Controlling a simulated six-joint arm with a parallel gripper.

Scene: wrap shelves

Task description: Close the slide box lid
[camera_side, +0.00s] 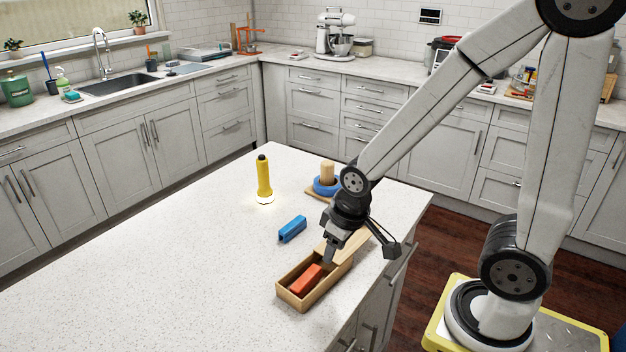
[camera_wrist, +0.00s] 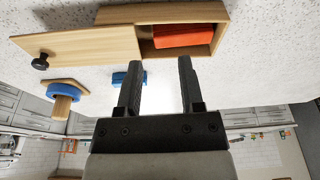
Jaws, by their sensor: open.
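The wooden slide box (camera_side: 288,299) stands near the right edge of the counter. It is partly open, with an orange-red block (camera_side: 306,279) visible inside. Its flat wooden lid (camera_side: 356,240) extends past the box's far end, partly hidden by my gripper in the side view. In the wrist view, the lid (camera_wrist: 85,48) lies to the left of the box's open part (camera_wrist: 221,32). A black knob (camera_wrist: 40,62) is at the lid's outer end. My gripper (camera_side: 328,263) points down over the box near the lid's inner edge. In the wrist view, its fingers (camera_wrist: 161,62) are apart with nothing between them.
A blue block (camera_side: 292,229) lies left of the box. A lit yellow flashlight (camera_side: 263,178) stands further back. A wooden peg stand with a blue ring (camera_side: 325,185) is behind the gripper. The counter's left and front areas are clear.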

